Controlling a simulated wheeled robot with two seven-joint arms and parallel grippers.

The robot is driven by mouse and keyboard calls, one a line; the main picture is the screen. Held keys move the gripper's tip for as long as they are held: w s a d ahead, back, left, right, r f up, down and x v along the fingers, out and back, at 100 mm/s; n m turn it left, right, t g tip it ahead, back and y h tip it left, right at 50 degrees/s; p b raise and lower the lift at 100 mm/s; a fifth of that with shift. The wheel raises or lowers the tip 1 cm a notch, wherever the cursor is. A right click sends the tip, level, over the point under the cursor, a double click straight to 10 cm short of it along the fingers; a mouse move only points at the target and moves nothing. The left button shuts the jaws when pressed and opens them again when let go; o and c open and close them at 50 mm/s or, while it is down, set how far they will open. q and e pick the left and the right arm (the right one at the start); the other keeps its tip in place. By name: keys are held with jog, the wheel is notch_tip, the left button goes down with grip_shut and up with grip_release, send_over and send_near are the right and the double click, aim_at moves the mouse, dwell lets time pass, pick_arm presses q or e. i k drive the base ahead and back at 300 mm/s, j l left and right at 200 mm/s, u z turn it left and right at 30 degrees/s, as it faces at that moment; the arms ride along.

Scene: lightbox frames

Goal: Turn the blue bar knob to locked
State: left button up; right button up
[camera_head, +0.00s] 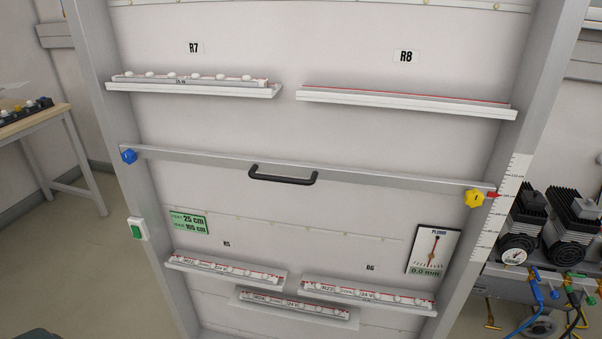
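The blue knob (128,156) sits at the left end of the grey horizontal bar (215,163), against the left upright of the frame. It is small here, and I cannot read which way it is turned or any locked mark. A yellow knob (474,198) sits at the right end of the same bar, with a red pointer beside it at the scale. A black handle (283,175) is fixed near the middle of the bar. Neither of my grippers shows in this view.
Shelves labelled R7 (190,90) and R8 (404,107) are above the bar; the R7 shelf carries a strip with white domes, R8 looks bare. More strips sit below. A green switch (137,230) is under the blue knob. Compressors (548,225) stand at right, a wooden table (40,120) at left.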

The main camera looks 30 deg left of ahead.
aim_at(129, 156)
jog(key=u, duration=1.9)
